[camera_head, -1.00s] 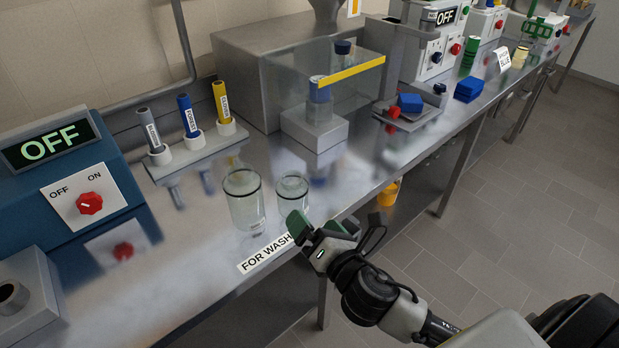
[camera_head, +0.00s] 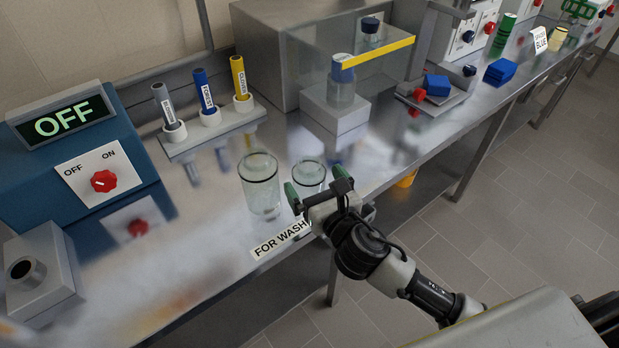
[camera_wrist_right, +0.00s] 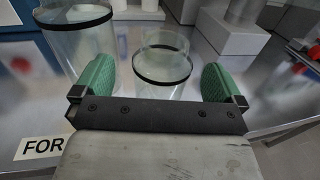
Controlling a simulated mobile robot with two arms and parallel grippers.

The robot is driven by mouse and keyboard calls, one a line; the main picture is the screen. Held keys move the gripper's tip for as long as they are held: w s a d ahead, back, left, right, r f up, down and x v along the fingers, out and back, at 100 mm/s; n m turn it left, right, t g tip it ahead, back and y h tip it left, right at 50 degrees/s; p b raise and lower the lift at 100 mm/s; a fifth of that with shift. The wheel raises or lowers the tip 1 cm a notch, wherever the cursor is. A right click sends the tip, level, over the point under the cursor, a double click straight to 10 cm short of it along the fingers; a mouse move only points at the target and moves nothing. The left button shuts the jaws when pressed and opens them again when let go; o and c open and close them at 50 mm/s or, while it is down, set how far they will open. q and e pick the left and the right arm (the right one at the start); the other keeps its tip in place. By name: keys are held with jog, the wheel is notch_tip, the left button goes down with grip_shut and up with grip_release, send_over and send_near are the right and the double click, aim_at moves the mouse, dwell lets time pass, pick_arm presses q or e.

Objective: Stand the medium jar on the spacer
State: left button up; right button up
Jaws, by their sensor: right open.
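Two clear glass jars with dark bands near their rims stand upright by the "FOR WASH" label. The shorter jar (camera_head: 309,174) is on the right, and the taller jar (camera_head: 260,188) is on the left. I cannot tell for certain which one is the medium jar. My right gripper (camera_head: 317,191) is open at the shorter jar. In the right wrist view that jar (camera_wrist_right: 161,78) shows between the green fingers, apart from both. A pale grey block (camera_head: 335,117), possibly the spacer, bears a blue-topped clear container (camera_head: 341,85). My left gripper is not in view.
The "FOR WASH" label (camera_head: 281,240) lies at the counter's front edge. A rack (camera_head: 215,132) with grey, blue and yellow tubes stands behind the jars. A clear guard with a yellow edge (camera_head: 378,51) overhangs the block. A blue OFF unit (camera_head: 75,150) stands left.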

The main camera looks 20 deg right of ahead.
aim_at(308, 170)
jog(key=w, duration=0.4)
jog(key=shift+a+f, duration=0.1)
jog(key=shift+a, duration=0.05)
jog(key=c, duration=1.2)
jog(key=shift+o, duration=0.2)
